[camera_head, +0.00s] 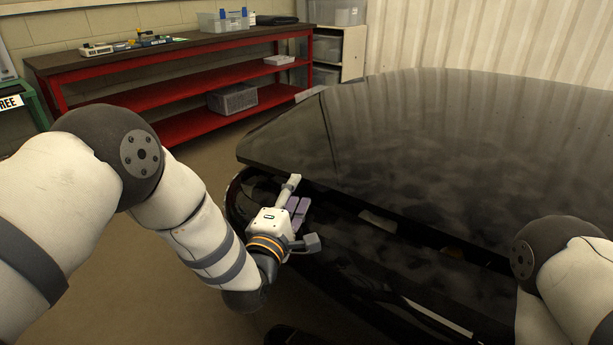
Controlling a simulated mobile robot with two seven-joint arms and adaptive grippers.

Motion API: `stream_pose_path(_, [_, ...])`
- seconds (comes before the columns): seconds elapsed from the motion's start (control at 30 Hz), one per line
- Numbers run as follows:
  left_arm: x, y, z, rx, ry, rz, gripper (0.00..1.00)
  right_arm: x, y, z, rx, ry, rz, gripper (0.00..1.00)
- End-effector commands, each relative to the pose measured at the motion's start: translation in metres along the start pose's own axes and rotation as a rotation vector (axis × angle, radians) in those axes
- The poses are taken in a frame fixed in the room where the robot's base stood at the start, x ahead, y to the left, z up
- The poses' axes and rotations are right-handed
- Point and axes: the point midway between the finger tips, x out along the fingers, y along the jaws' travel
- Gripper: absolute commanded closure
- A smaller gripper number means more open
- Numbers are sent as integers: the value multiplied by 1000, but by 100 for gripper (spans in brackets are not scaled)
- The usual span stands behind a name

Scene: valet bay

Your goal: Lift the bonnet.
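The bonnet (400,140) is a large glossy black panel that fills the right half of the head view. Its front edge stands above the car's front (370,250), with a dark gap between them. My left gripper (303,212) is at the left end of this gap, just below the bonnet's front left corner. Its fingers look spread apart, with nothing seen held between them. I cannot tell whether a finger touches the bonnet. My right arm shows at the right edge, in front of the bonnet; its gripper is out of view.
A red workbench (170,58) with a dark top stands along the back wall, holding tools and a clear bin (222,20). A grey crate (232,99) sits on its lower shelf. A white shelf unit (352,50) stands behind the car. Floor left of the car is clear.

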Motion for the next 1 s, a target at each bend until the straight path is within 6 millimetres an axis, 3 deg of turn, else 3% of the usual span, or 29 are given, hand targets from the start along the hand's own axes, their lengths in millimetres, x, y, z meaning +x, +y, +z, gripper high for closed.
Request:
stream_pose_path(0.1, [29, -8, 0, -1, -1, -7, 60, 11, 1, 6, 0, -29, 2, 100])
stream_pose_path(0.3, [62, -7, -1, 1, 1, -8, 60, 19, 1, 10, 0, -50, 3, 100])
stream_pose_path(0.63, [70, -3, 0, 1, 0, -6, 60, 20, 1, 10, -1, -50, 3, 100])
stream_pose_path(0.8, [70, -3, 0, 1, 1, -6, 96, 20, 1, 10, -1, -50, 3, 100])
stream_pose_path(0.83, [70, -3, 0, 1, 1, -6, 100, 20, 1, 10, -1, -50, 3, 100])
stream_pose_path(1.0, [70, -3, -1, 2, 1, -5, 100, 20, 1, 10, -1, -50, 3, 100])
